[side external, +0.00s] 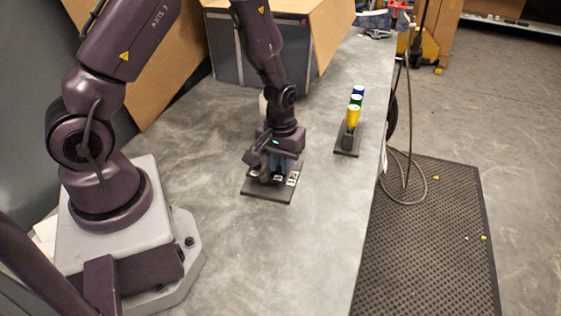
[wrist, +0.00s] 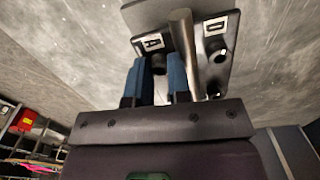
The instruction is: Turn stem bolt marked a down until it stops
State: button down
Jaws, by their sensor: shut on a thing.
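My gripper (wrist: 158,60) has two blue fingers, and in the wrist view they are shut on a black stem bolt (wrist: 158,66) beside a white label that appears to read A (wrist: 152,42). In the side view my gripper (side external: 279,168) points down at the dark base plate (side external: 268,195) on the bench. The plate also shows in the wrist view (wrist: 221,82). The bolt is hidden by the fingers in the side view, and its height above the plate cannot be told.
A bare metal rod (wrist: 185,45) stands close beside the right finger. Other black posts (wrist: 218,52) and a second label (wrist: 215,26) are on the plate. A dark stand (side external: 347,147) with yellow, green and blue cylinders (side external: 353,115) is to the right. The grey bench (side external: 270,250) is clear in front.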

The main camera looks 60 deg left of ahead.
jog(key=m, duration=1.2)
dwell(0.5)
jog(key=c, duration=1.1)
grip_release()
jog(key=shift+o, duration=0.2)
jog(key=shift+r, duration=0.1)
notch_tip(320, 180, up, 13)
